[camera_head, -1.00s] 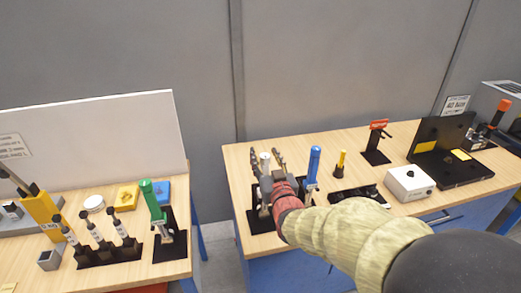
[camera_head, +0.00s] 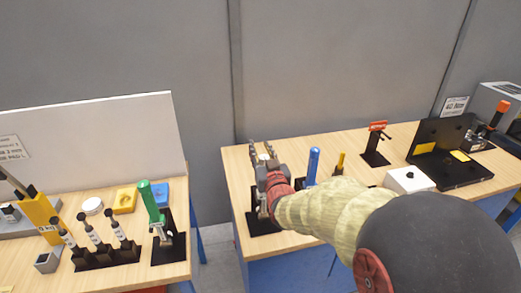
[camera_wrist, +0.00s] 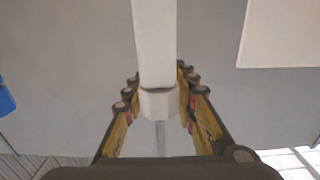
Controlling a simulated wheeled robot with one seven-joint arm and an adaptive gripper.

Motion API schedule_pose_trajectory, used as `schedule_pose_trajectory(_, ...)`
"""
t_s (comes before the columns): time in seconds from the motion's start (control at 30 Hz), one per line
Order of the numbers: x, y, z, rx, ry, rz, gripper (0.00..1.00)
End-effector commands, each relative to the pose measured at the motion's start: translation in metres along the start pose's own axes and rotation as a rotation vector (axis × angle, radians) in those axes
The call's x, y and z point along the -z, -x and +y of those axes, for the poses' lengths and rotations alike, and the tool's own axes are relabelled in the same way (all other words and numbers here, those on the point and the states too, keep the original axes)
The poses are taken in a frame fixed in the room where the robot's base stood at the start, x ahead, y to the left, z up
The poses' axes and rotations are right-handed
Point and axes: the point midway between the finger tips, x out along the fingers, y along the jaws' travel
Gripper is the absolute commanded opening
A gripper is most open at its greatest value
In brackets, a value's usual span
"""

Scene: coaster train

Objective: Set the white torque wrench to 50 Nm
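The white torque wrench (camera_wrist: 156,45) runs down the middle of the wrist view, with a wider white collar and a thin grey shaft below it. In the head view its pale top (camera_head: 264,157) shows between the fingers, and my gripper hides most of it. It appears upright in the black stand (camera_head: 265,226) near the right bench's left edge. My gripper (camera_head: 260,151) has one finger on each side of it; in the wrist view both fingers (camera_wrist: 159,88) meet the collar and look shut on it. No scale reading is legible.
A blue-handled wrench (camera_head: 313,163) stands close right of my gripper. Beyond are a yellow-handled tool (camera_head: 340,160), a white box (camera_head: 409,180), a red-topped stand (camera_head: 377,140) and a black fixture (camera_head: 440,150). A green-handled wrench (camera_head: 149,200) stands on the left bench, across a gap.

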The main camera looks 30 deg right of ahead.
Motion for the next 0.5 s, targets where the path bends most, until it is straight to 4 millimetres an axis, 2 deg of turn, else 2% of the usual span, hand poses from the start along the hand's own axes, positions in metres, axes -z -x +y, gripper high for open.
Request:
schedule_pose_trajectory(0.43, 0.0, 0.0001, 0.0, 0.0, 0.0, 0.0, 0.0)
schedule_pose_trajectory(0.5, 0.0, 0.0001, 0.0, 0.0, 0.0, 0.0, 0.0)
